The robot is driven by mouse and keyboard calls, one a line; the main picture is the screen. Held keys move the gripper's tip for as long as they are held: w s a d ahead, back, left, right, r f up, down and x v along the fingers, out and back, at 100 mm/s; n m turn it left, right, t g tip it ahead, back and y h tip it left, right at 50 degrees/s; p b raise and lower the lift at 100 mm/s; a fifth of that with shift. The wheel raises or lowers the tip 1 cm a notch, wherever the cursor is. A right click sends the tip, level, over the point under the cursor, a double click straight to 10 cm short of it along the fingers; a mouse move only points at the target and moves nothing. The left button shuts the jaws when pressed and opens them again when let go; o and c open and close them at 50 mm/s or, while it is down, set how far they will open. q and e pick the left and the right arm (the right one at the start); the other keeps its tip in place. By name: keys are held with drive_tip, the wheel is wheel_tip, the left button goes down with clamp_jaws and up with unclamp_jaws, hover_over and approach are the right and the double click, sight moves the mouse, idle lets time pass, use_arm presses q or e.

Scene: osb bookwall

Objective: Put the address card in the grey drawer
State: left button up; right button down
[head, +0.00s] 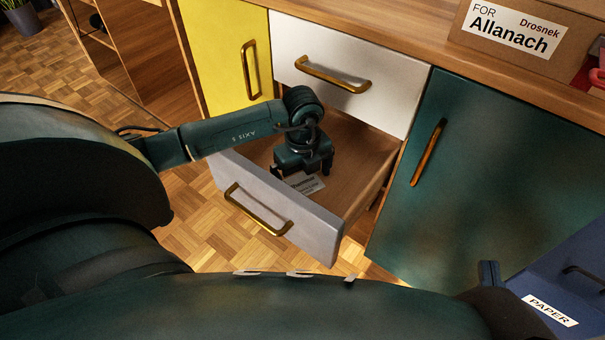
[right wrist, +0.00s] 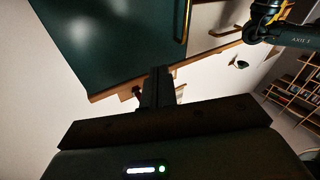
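The grey drawer (head: 318,232) is pulled out below a white drawer, its brass handle facing the front. The white address card (head: 305,184) is inside it, low down, with dark print partly hidden by my left gripper. My left gripper (head: 301,170) reaches down into the drawer just above the card. Its fingers look spread apart, one on each side, and the card seems to lie free of them. My right gripper (right wrist: 158,72) is away from the drawer; its fingers are together with nothing seen between them.
A closed white drawer (head: 385,90) is above, a yellow door (head: 218,50) to the left and a dark green door (head: 500,150) to the right. A cardboard box (head: 560,60) labelled Allanach stands on the wooden top. A blue container labelled PAPER (head: 575,275) is at the lower right.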

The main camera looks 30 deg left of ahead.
use_arm(q)
drive_tip(key=shift+s+a+f, duration=0.1)
drive_tip(key=shift+a+f, duration=0.05)
drive_tip(key=shift+f, duration=0.05)
drive_tip(key=shift+r, duration=0.2)
wheel_tip(320, 180, up, 12)
drive_tip(key=p, duration=0.4)
drive_tip(key=shift+r, duration=0.15)
use_arm(e)
drive_tip(key=shift+w+d+f+m+g+h, duration=0.1)
drive_tip(key=shift+d+m+g+h, duration=0.3)
drive_tip(key=shift+g+h, duration=0.15)
drive_tip(key=shift+w+d+f+m+g+h, duration=0.1)
drive_tip(key=shift+d+m+g+h, duration=0.3)
drive_tip(key=shift+h, duration=0.25)
drive_tip(key=shift+r, duration=0.1)
